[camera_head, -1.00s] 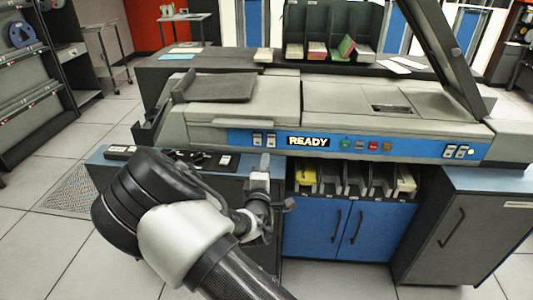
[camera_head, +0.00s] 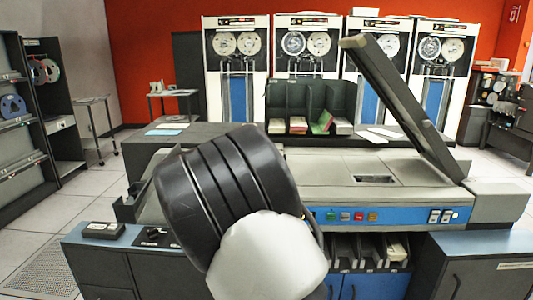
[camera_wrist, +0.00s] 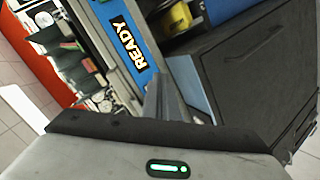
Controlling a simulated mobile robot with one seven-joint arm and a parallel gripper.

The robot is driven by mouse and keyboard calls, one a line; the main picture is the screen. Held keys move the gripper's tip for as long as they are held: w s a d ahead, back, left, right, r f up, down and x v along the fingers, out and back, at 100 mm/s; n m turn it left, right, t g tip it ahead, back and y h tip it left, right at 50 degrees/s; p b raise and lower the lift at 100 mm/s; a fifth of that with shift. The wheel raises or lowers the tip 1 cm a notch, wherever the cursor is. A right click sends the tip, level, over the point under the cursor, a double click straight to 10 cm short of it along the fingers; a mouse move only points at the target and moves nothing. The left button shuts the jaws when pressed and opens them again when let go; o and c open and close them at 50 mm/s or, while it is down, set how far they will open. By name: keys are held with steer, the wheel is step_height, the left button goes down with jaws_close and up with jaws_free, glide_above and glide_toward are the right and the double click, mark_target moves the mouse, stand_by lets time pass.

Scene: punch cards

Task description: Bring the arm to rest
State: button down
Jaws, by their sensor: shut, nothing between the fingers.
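My arm (camera_head: 225,200) is folded up in front of the card machine in the head view. It hides the machine's left part and the READY sign there. My gripper is hidden behind the arm in the head view. In the wrist view my gripper (camera_wrist: 165,98) is shut and empty, its fingers close together in front of the blue panel and dark cabinet. A green light glows on its body. Nothing is seen touching the fingers.
The card machine (camera_head: 330,185) has a raised lid (camera_head: 400,95). Its READY sign (camera_wrist: 132,42) shows in the wrist view. Card bins (camera_head: 340,247) sit below the panel. A rack with card decks (camera_head: 310,100) stands behind. Tape units (camera_head: 235,65) line the back. Floor is free at the left.

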steer(key=s+d+r+m+g+y, duration=0.2)
steer(key=s+d+r+m+g, duration=0.1)
steer(key=s+r, duration=0.45)
steer(key=s+d+r+m+g+y, duration=0.2)
steer(key=s+d+r+m, duration=0.15)
steer(key=s+r, duration=0.45)
steer(key=s+d+r+m+g+h, duration=0.1)
steer(key=s+d+m, duration=0.15)
steer(key=s, duration=0.55)
steer(key=s+d+r+m+g+h, duration=0.15)
steer(key=s+d, duration=0.25)
steer(key=s, duration=0.5)
step_height(320, 180, up, 22)
steer(key=p, duration=2.1)
steer(key=shift+s+f+p, duration=0.15)
steer(key=shift+s+p, duration=0.15)
steer(key=shift+s, duration=0.05)
steer(key=shift+n, duration=0.25)
